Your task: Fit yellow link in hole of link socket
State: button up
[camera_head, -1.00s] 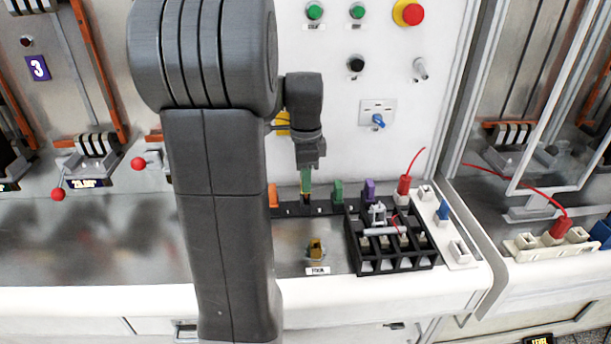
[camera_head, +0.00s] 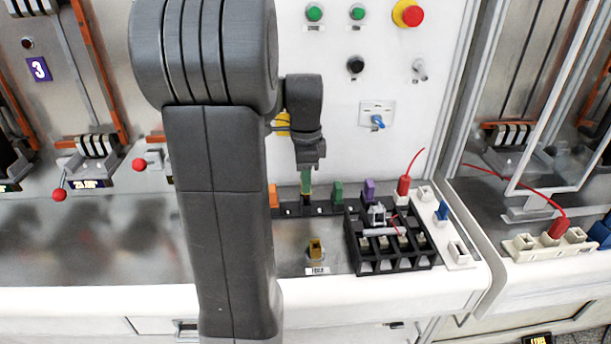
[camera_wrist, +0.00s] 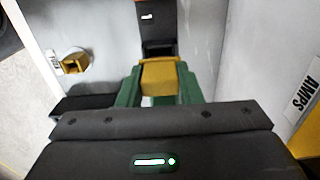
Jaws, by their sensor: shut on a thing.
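My gripper (camera_wrist: 160,90) has green fingers and is shut on the yellow link (camera_wrist: 160,75), which sits between the fingertips. In the wrist view a black socket strip (camera_wrist: 157,20) runs away just beyond the link, with a dark square opening (camera_wrist: 158,47) close to the link's far edge. I cannot tell whether the link's lower end is inside the strip. In the head view my gripper (camera_head: 306,186) points down over the black strip (camera_head: 322,208), between an orange plug and a green plug; the link is hardly visible there.
A yellow piece with a label (camera_head: 316,250) stands on the counter in front of the strip; the wrist view shows it at left (camera_wrist: 73,63). A purple plug (camera_head: 368,190) and a black rack (camera_head: 390,262) are to the right. A red plug with wire (camera_head: 403,187) stands behind the rack.

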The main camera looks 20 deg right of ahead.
jog(key=shift+f+b, duration=1.05)
jog(key=shift+f, duration=0.8)
jog(key=o, duration=1.1)
notch_tip(320, 180, up, 14)
jog(key=shift+f, duration=0.1)
jog(key=shift+f, duration=0.15)
notch_tip(320, 180, down, 14)
jog(key=shift+r, duration=0.55)
